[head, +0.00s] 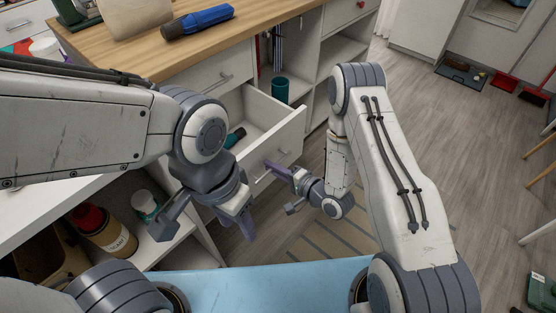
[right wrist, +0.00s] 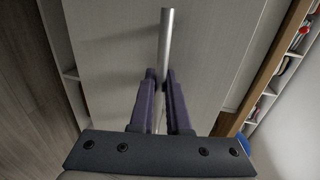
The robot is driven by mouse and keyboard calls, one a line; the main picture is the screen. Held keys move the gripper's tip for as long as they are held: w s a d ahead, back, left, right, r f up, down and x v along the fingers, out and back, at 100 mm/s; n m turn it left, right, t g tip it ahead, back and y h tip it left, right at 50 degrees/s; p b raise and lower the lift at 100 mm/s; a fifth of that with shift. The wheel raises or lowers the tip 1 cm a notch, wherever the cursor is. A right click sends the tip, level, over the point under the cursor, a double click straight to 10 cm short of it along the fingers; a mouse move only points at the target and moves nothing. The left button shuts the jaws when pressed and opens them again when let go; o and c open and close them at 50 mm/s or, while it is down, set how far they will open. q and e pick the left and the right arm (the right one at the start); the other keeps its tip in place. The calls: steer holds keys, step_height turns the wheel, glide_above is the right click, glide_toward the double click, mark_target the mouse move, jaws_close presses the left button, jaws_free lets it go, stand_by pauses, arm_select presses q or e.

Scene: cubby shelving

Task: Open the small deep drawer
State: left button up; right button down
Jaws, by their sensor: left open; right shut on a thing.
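The white drawer (head: 290,137) stands pulled out of the cabinet, with its inside showing and a dark teal object (head: 235,137) lying in it. My right gripper (head: 284,186) is in front of the drawer front. In the right wrist view its purple fingers (right wrist: 160,98) are shut on the round metal bar handle (right wrist: 166,45), one finger on each side. The far end of the bar sticks out beyond the fingertips. My left gripper (head: 205,227) is open and empty, low and to the left of the drawer, in front of the cabinet's lower part.
A shut drawer (head: 205,84) is above, under the wooden countertop (head: 120,60), which holds a blue object (head: 198,21). A green cup (head: 280,89) stands in a cubby behind the drawer. A jar (head: 108,236) is on the lower left shelf. Floor (head: 440,130) at right is largely clear.

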steer(key=shift+s+d, duration=0.1)
steer(key=shift+d, duration=0.1)
steer(key=c, duration=1.2)
jaws_free()
steer(key=shift+o, duration=0.2)
steer(key=shift+s, duration=0.1)
steer(key=p+v, duration=0.1)
steer(key=v, duration=0.9)
steer(key=shift+s, duration=0.15)
steer(key=shift+d, duration=0.15)
